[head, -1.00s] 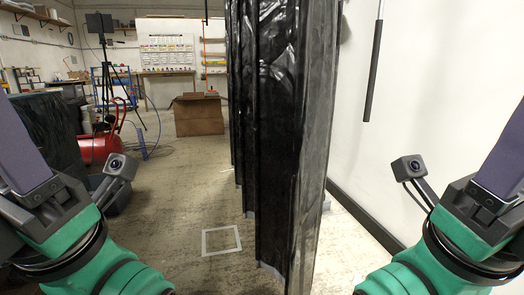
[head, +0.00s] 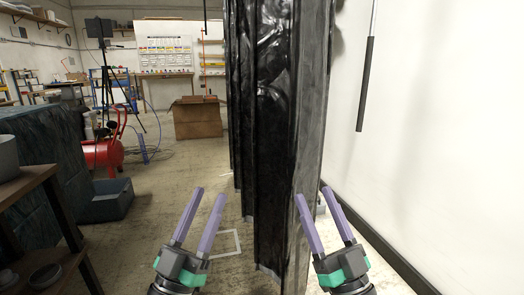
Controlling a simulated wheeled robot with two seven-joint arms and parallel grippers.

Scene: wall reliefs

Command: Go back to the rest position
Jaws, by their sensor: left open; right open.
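My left gripper (head: 208,191) is in the lower middle of the head view. Its two purple fingers are apart and nothing is between them. My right gripper (head: 312,190) is to the right of it, also with its fingers apart and empty. Its fingers overlap the lower part of the black panels in the picture; I cannot tell whether they touch. The rest of both arms is out of view below.
Tall black glossy panels (head: 277,110) stand in the middle, beside a white wall (head: 450,120) at right. A cardboard box (head: 197,118) stands farther back.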

